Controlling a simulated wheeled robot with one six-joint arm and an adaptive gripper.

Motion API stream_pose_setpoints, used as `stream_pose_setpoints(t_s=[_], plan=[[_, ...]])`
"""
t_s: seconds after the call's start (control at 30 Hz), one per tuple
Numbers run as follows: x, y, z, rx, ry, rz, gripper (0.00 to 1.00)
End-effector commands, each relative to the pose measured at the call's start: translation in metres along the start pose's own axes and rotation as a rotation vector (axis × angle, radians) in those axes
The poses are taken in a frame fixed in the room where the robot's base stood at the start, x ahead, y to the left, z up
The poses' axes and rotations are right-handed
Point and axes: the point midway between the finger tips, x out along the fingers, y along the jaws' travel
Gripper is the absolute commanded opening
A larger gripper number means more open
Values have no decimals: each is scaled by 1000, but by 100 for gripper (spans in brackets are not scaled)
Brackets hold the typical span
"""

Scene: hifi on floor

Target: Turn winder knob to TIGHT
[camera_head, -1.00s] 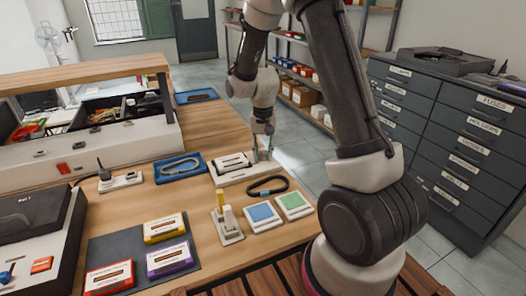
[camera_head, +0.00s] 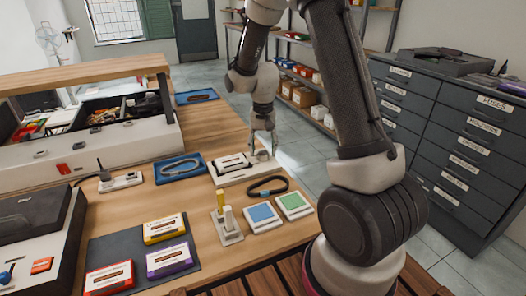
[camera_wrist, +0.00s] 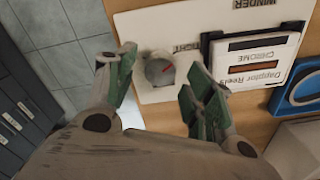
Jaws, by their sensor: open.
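The winder (camera_wrist: 215,25) is a pale plate on the bench, with the labels WINDER and TIGHT upside down in the wrist view. A cassette labelled Dapplor Reels CHROME (camera_wrist: 254,58) sits in the dark holder beside the knob. My gripper (camera_wrist: 165,80) is open, with a green-padded finger on either side of the knob in the wrist view; contact cannot be told. In the head view the winder (camera_head: 236,177) lies at the bench's right edge under my gripper (camera_head: 262,152).
A black loop (camera_head: 268,187), a blue tile (camera_head: 262,217) and a green tile (camera_head: 294,205) lie nearer on the bench. A blue tray (camera_head: 180,168) sits left of the winder. Drawer cabinets (camera_head: 450,130) stand right across open floor.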

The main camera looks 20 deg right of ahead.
Motion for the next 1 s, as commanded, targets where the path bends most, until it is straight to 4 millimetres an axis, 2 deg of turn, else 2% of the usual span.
stream_pose_setpoints(t_s=[0.3, 0.43, 0.6, 1.0], plan=[[-71, -1, -1, 0, 5, -3, 53], [-91, 0, -1, 0, 3, -2, 53], [-103, 0, 0, 0, 1, 0, 53], [-104, 0, 0, 0, 0, 0, 53]])
